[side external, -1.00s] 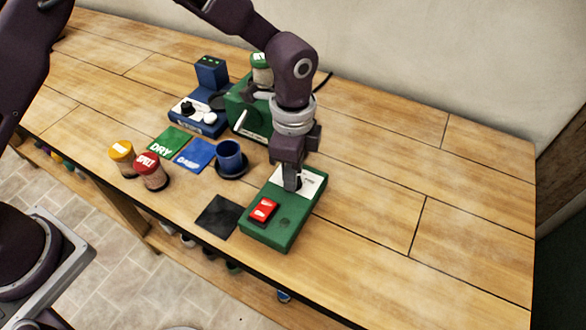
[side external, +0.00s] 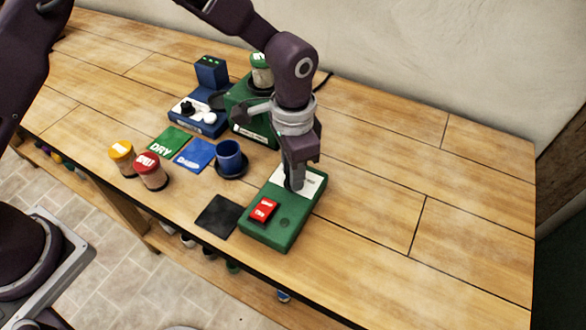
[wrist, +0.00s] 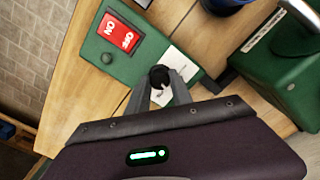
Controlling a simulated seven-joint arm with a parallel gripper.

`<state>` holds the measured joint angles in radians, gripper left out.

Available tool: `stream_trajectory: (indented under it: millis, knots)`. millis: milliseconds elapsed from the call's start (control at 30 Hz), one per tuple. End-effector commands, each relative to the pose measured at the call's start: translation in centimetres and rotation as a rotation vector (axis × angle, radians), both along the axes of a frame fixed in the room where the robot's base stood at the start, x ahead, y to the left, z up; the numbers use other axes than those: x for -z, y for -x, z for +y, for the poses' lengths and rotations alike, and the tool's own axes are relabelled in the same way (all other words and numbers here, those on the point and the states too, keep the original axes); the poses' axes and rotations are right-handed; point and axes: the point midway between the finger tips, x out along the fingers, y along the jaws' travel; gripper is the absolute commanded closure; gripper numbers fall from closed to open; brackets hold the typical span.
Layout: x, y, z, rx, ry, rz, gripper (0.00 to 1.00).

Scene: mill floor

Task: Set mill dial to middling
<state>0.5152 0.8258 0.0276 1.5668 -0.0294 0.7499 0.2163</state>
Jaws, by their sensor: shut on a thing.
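The mill's control box is a green block (side external: 270,228) at the front middle of the bench. It carries a red rocker switch (side external: 264,210) marked ON and OFF, which also shows in the wrist view (wrist: 120,35), and a white label plate (side external: 315,182). My gripper (side external: 293,184) points down over the plate and is shut on the black dial (wrist: 159,76), seen between the fingertips in the wrist view. The fingers partly cover the plate. I cannot read its marks or the dial's setting. The green mill body (side external: 245,120) stands behind.
A black mat (side external: 218,216), yellow-lidded jar (side external: 121,154), red-lidded jar (side external: 150,170), green DRY card (side external: 170,142) and blue card (side external: 194,156) lie left. A blue machine (side external: 205,118) stands behind. The bench's right is clear.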

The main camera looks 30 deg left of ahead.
Motion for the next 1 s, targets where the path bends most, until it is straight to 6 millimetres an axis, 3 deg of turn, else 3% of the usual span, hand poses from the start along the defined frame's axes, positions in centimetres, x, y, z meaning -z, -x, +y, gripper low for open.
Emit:
stream_trajectory:
  millis: [400, 967, 1000]
  knots:
    - [-0.10, -0.08, -0.03, -0.184, 0.002, -0.002, 1.00]
    - [-0.12, -0.09, -0.05, -0.213, 0.002, -0.003, 1.00]
    - [-0.12, -0.09, -0.05, -0.212, 0.002, -0.003, 0.70]
